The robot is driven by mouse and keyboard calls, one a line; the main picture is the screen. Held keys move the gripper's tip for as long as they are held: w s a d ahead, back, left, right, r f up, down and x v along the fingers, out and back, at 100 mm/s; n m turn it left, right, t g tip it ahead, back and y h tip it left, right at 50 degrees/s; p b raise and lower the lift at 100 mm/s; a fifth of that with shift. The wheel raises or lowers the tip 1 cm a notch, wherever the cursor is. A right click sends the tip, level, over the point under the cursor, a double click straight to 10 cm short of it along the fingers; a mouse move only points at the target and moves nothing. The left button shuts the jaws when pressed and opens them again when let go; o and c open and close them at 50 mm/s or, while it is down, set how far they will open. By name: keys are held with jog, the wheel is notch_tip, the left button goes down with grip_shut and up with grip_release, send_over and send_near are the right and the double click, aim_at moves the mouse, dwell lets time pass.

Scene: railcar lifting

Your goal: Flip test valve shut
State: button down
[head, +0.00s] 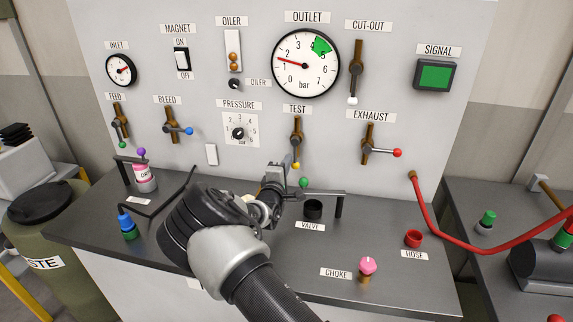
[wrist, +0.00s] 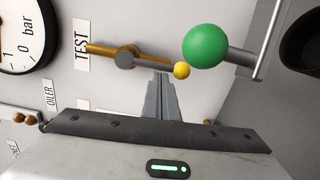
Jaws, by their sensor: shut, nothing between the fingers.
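The test valve (head: 297,138) is a brass fitting on the panel under the TEST label. Its grey lever hangs down, roughly in line with the brass pipe, and ends in a yellow knob (head: 296,165). In the wrist view the valve (wrist: 126,56) and the yellow knob (wrist: 181,70) lie just beyond my fingertips. My gripper (head: 277,170) is shut and empty, just left of the knob in the head view. In the wrist view my gripper (wrist: 163,80) points at the lever; I cannot tell whether it touches.
A green knob (head: 303,182) on a bench lever stands close by, large in the wrist view (wrist: 205,46). The exhaust valve (head: 368,146) with a red knob is to the right. The outlet gauge (head: 305,62) is above. A pink choke knob (head: 368,266) stands on the bench (head: 420,290).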

jog(key=shift+d, duration=0.15)
jog(key=shift+s+d+f+n+b, duration=0.1)
jog(key=shift+d+n+b, duration=0.35)
jog(key=shift+n+b, duration=0.4)
jog(key=shift+s+d+r+n+b, duration=0.1)
jog(key=shift+d+n+b, duration=0.35)
jog(key=shift+n+b, duration=0.4)
jog(key=shift+s+d+f+n+b, duration=0.1)
jog(key=shift+d+n+b, duration=0.45)
jog(key=shift+n, duration=0.45)
jog(key=shift+a, duration=0.1)
